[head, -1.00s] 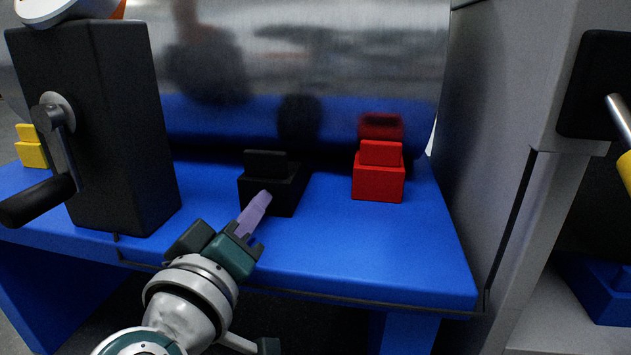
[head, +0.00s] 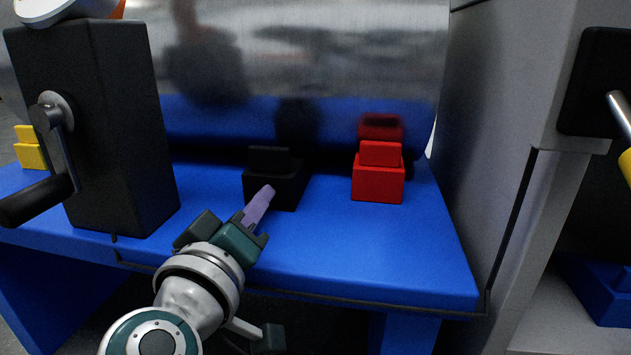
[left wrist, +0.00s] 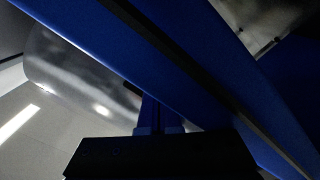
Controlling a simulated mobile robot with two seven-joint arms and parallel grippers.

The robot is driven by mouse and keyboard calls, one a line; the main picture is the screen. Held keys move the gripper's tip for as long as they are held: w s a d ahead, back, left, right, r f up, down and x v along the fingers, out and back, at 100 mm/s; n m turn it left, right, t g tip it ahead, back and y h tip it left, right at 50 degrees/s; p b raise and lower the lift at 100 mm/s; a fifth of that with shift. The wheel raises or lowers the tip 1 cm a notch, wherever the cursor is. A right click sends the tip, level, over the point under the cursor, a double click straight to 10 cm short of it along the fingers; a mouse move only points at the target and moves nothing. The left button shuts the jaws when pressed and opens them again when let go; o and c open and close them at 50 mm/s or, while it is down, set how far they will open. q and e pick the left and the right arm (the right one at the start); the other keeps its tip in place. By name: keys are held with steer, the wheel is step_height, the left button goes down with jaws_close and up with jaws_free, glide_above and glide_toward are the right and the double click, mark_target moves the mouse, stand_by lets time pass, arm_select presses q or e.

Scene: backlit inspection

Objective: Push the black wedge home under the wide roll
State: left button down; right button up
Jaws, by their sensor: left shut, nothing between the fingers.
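The black wedge (head: 283,190) lies on the blue bench under the front of the wide roll (head: 310,70), a large shiny metal cylinder. Its raised back end reaches the dark gap below the roll; whether it touches the roll I cannot tell. My left gripper (head: 265,192) is shut and empty, its purple fingertips at the wedge's near face. Contact there is hard to tell. The left wrist view is dark and shows blue bench parts, the roll (left wrist: 75,78) and a dark shape in the foreground, not clearly the wedge.
A red wedge (head: 378,181) sits right of the black one, and a yellow wedge (head: 30,152) at far left. A black box with a crank (head: 110,120) stands left on the blue bench (head: 370,260). A grey cabinet (head: 500,130) bounds the right.

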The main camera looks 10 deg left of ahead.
arm_select(q)
steer(key=shift+s+p, duration=0.3)
steer(key=shift+s, duration=0.3)
steer(key=shift+s+a+p, duration=0.1)
steer(key=shift+s+p, duration=0.35)
steer(key=shift+s, duration=0.95)
